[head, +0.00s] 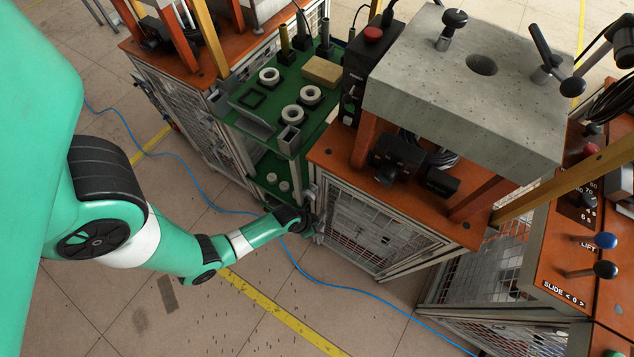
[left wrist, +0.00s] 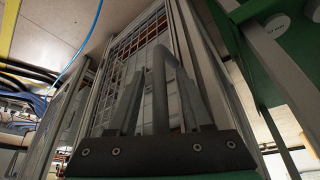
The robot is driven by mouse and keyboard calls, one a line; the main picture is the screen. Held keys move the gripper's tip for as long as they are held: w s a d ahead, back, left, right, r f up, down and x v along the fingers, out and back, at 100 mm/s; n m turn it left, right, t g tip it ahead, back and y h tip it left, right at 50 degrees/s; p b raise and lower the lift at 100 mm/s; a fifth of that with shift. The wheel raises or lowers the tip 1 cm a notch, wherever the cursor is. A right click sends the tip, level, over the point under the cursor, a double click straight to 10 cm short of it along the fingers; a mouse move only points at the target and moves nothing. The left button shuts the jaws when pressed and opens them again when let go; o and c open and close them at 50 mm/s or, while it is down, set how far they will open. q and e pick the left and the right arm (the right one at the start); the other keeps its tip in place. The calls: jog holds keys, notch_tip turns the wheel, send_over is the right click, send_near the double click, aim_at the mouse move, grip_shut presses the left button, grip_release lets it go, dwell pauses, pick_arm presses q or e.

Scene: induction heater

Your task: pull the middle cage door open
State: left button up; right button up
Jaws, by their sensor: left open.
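The middle cage door (head: 365,232) is a wire-mesh panel in a pale metal frame, below the orange top of the middle machine. My left gripper (head: 314,222) is at the door's left edge, low beside the green cart. In the left wrist view, the door mesh (left wrist: 148,42) rises behind the open fingers (left wrist: 160,82). A dark upright bar, which looks like the door handle (left wrist: 159,95), stands between the fingers. I cannot tell whether they touch it. Whether the door stands slightly ajar is unclear. My right gripper is not in view.
A green cart (head: 262,104) with rings and blocks stands close left of the door. A control panel with levers (head: 580,255) is at the right. A blue cable (head: 300,268) crosses the floor.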

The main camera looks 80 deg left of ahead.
pick_arm(q)
jog(key=shift+f, duration=0.2)
jog(key=shift+w, duration=0.1)
grip_shut()
dwell(1.2)
